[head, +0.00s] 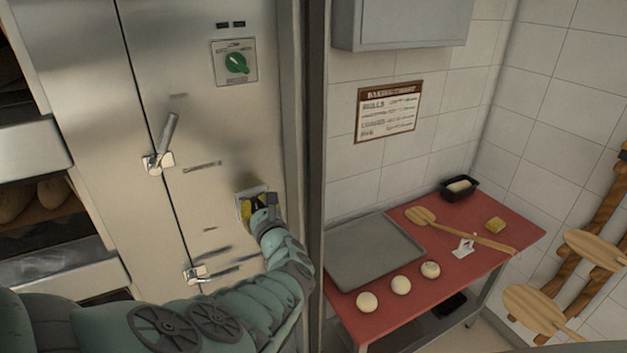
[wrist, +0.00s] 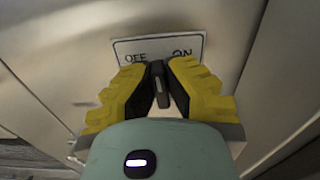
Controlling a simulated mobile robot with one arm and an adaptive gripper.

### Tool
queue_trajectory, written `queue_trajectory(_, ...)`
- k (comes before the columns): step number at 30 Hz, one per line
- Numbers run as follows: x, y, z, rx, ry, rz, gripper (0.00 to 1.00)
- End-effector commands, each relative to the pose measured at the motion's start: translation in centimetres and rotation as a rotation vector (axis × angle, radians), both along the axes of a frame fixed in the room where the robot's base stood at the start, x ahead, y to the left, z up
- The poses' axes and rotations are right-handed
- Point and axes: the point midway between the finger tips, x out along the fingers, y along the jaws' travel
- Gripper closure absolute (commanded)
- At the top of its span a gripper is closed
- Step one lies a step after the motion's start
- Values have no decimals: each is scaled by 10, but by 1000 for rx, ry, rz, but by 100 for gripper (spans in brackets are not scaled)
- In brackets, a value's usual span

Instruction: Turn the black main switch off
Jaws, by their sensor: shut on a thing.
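The black main switch (wrist: 158,84) shows in the wrist view as a dark handle between my yellow and black fingers. Above it is a white label (wrist: 158,48) reading OFF on the left and ON on the right. The handle points nearly straight up, between the two words. My gripper (wrist: 160,90) is shut on it. In the head view my gripper (head: 256,205) is at the switch's plate (head: 252,189) on the steel oven front, and it hides the switch there.
A green rotary knob (head: 236,63) sits higher on the same steel panel (head: 210,130). Lever handles (head: 160,150) stick out to the left. A red table (head: 480,265) with a grey tray (head: 375,250) and dough balls (head: 401,285) stands at the right.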

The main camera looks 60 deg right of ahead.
Motion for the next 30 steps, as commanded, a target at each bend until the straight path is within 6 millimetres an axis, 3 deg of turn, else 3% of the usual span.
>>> queue_trajectory(30,7,8,-6,-557,305,9,100)
